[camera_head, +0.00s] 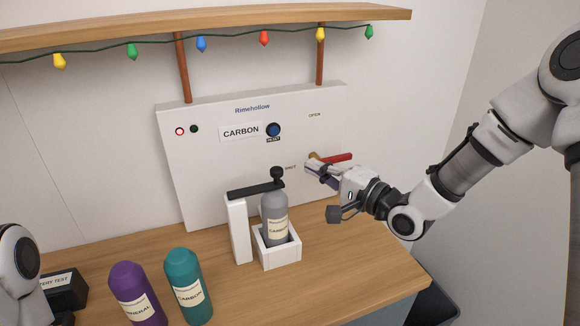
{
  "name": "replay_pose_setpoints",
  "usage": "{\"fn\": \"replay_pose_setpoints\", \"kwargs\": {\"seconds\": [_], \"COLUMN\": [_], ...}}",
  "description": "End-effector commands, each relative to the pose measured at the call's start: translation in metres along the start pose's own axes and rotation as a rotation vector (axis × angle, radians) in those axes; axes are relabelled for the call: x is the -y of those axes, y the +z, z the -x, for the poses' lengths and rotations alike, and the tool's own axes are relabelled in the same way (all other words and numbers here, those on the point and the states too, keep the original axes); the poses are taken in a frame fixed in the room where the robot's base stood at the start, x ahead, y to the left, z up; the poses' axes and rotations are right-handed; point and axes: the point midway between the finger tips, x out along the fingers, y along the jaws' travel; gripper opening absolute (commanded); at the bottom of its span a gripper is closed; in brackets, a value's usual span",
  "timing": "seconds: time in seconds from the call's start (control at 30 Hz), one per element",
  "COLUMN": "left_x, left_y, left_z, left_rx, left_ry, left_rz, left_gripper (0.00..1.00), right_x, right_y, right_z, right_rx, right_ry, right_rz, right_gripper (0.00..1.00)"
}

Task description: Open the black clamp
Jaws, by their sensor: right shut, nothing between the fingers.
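The black clamp (256,189) is a dark bar on a white post (239,230), with a round knob (277,174) at its right end. It lies across the top of a grey bottle (274,210) with a carbon label, which stands in a white square holder (281,250). My right gripper (314,171) is shut and empty, to the right of the clamp knob and apart from it, near a red-handled lever (337,159) on the panel. My left gripper is out of view; only part of my left arm shows at the lower left.
The white panel (215,180) behind has a blue reset button (273,130). A purple bottle (138,295) and a teal bottle (189,287) stand at the front left, near a black box (64,290). The wooden counter (345,270) is clear at right. A shelf (220,23) with lights hangs above.

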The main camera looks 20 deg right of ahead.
Motion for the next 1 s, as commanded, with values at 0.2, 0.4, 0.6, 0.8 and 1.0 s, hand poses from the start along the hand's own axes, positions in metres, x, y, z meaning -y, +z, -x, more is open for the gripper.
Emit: {"fn": "replay_pose_setpoints", "kwargs": {"seconds": [0.2,0.4,0.6,0.8,1.0], "left_x": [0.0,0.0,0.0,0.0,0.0], "left_y": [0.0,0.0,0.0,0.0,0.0], "left_z": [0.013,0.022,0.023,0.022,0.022], "left_rx": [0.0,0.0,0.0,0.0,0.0], "left_ry": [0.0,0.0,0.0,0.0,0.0], "left_rz": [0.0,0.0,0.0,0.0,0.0], "left_gripper": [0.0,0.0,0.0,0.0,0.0], "right_x": [0.002,0.002,0.0,0.0,0.0], "right_y": [0.001,0.029,0.038,0.038,0.038], "right_z": [-0.049,-0.044,-0.04,-0.04,-0.04], "right_rx": [0.004,0.003,0.001,0.0,-0.004], "right_ry": [0.003,0.003,0.001,0.001,0.001], "right_rz": [0.006,0.0,0.0,0.0,0.0], "right_gripper": [0.0,0.0,0.0,0.0,0.0]}}
